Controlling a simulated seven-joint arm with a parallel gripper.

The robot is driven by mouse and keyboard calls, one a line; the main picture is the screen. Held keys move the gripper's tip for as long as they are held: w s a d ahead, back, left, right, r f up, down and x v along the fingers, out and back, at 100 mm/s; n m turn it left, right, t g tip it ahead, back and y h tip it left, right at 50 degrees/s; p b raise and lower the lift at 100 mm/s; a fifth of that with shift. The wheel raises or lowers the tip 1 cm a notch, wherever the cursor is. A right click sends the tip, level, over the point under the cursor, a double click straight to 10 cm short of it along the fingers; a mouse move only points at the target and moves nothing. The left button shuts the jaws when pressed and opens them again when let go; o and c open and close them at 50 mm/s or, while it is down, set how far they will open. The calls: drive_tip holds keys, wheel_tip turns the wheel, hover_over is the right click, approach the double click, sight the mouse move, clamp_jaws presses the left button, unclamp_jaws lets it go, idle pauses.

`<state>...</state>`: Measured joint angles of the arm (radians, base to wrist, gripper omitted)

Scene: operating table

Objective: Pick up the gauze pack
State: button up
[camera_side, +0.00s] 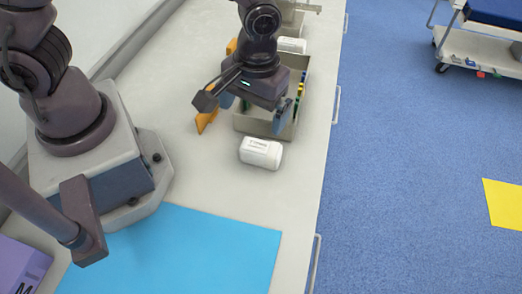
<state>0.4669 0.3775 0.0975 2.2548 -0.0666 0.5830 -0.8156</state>
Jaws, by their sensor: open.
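A white pack with small dark print (261,153), which looks like the gauze pack, lies on the pale counter just in front of a beige bin. My gripper (254,113) is over the bin, behind the pack in the picture. It points down, its fingers are apart, and nothing shows between them. It is not touching the pack.
The beige bin (265,127) holds green and yellow items, partly hidden by my gripper. An orange object (207,120) lies to its left. Another white pack (291,45) lies farther back. A blue sheet (190,250) covers the front counter. The counter's right edge is close.

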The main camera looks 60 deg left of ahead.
sight(261, 146)
drive_tip(key=f+n, duration=0.1)
drive_tip(key=f, duration=0.1)
drive_tip(key=w+f, duration=0.1)
drive_tip(key=f, duration=0.2)
drive_tip(key=f+n, duration=0.1)
drive_tip(key=f, duration=0.1)
drive_tip(key=shift+w+d+f+n+t, duration=0.15)
drive_tip(key=shift+w+n+t, duration=0.15)
drive_tip(key=shift+t, duration=0.1)
drive_tip(key=shift+f, duration=2.75)
drive_tip(key=c, duration=0.6)
drive_tip(key=shift+c, duration=0.2)
drive_tip(key=shift+r, duration=0.15)
